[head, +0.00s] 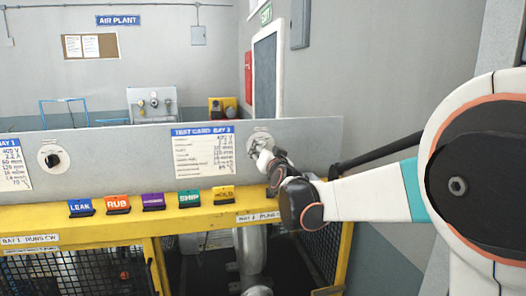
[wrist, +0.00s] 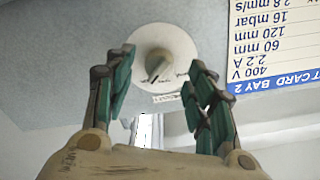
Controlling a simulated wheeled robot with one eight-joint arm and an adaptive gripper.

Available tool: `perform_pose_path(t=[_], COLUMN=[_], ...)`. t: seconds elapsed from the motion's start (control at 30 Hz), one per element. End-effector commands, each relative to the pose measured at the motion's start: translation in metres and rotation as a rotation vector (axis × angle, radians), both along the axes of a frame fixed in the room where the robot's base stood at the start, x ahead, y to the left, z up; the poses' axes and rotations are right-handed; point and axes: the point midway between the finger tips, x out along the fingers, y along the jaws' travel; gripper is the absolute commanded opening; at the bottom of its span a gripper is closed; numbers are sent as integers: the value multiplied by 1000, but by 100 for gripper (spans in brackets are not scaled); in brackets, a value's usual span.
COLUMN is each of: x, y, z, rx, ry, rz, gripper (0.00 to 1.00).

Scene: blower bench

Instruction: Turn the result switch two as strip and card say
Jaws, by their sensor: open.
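Result switch two shows in the wrist view as a round pale plate with a grey knob (wrist: 157,66), its bar slanted; the lettering around it is too small to read. In the head view its plate (head: 258,138) is partly hidden by my gripper (head: 264,158). In the wrist view my gripper (wrist: 163,72) is open, its green-padded fingers on either side of the knob; contact cannot be told. The bay 2 test card (head: 203,150) is left of the switch in the head view and upside down in the wrist view (wrist: 275,45). The bay 2 strip (head: 258,217) is on the yellow rail, its ending unclear.
Coloured tags, including LEAK (head: 81,207), RUB (head: 117,203) and SHIP (head: 189,198), line the yellow bench rail (head: 90,232). Bay 1 has its own black-knobbed switch (head: 53,160) and a strip (head: 30,239). A dark bar runs right of the panel.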

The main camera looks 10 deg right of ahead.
Motion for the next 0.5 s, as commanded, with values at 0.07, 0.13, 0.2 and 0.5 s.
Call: perform_pose_path(t=[0.07,0.13,0.2,0.5], x=[-17,-31,-45,-87], y=[0,0,0,0], z=[0,0,0,0], rx=[0,-1,-2,0], ry=[0,0,0,0], rz=[0,0,0,0], gripper=[50,50,50,50])
